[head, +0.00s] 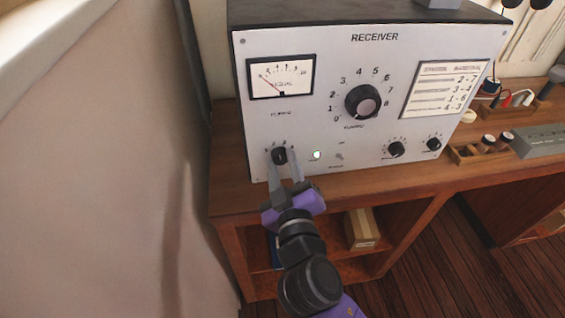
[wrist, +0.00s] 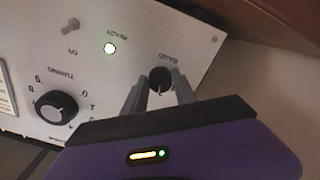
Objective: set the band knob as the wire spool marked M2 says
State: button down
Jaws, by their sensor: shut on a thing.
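The band knob (head: 279,155) is a small black knob at the lower left of the grey receiver's front panel. In the wrist view the band knob (wrist: 160,76) sits under the word BAND, with a light pointer line on it. My gripper (head: 282,162) has a finger on either side of the knob and is shut on it; the wrist view shows the gripper (wrist: 159,88) there too. Small dark-and-light spools (head: 488,139) stand in a wooden rack right of the receiver; no M2 mark is readable on them.
The receiver (head: 375,60) carries a signal meter (head: 281,78), a large tuning dial (head: 362,102), a lit ready lamp (head: 317,155) and a printed card (head: 445,88) with rows of number pairs. Two smaller knobs sit lower right. A wall stands close on the left.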

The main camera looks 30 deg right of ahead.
jog(key=shift+n, duration=1)
jog(key=shift+p, duration=0.3)
jog(key=c, duration=1)
grip_release()
jog(key=b+v, duration=0.2)
jog(key=v, duration=0.6)
jog(key=shift+b, duration=0.3)
